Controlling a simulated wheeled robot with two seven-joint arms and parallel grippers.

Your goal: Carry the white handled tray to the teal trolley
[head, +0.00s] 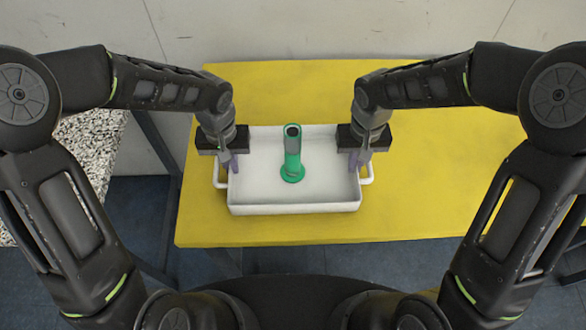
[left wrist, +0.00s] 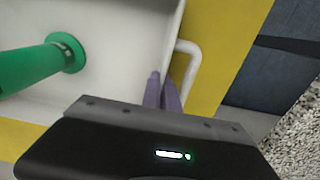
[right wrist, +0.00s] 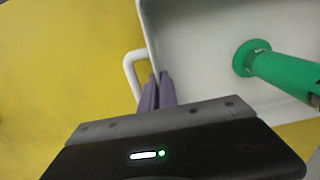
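The white handled tray (head: 300,208) is over the yellow table near its front edge; I cannot tell whether it touches the table. A green post-like object with a round base and dark top (head: 292,160) stands upright inside it. My left gripper (head: 230,162) has its purple fingers close together on the tray's left side wall, beside the left handle (left wrist: 186,62). My right gripper (head: 359,160) is likewise closed on the right side wall, beside the right handle (right wrist: 131,70). The fingers straddle the walls in both wrist views. No teal trolley is in view.
The yellow table (head: 440,170) is bare to the right of and behind the tray. A speckled counter (head: 92,145) stands at the left, with a gap of blue floor (head: 135,210) between. A pale wall (head: 300,25) stands behind the table.

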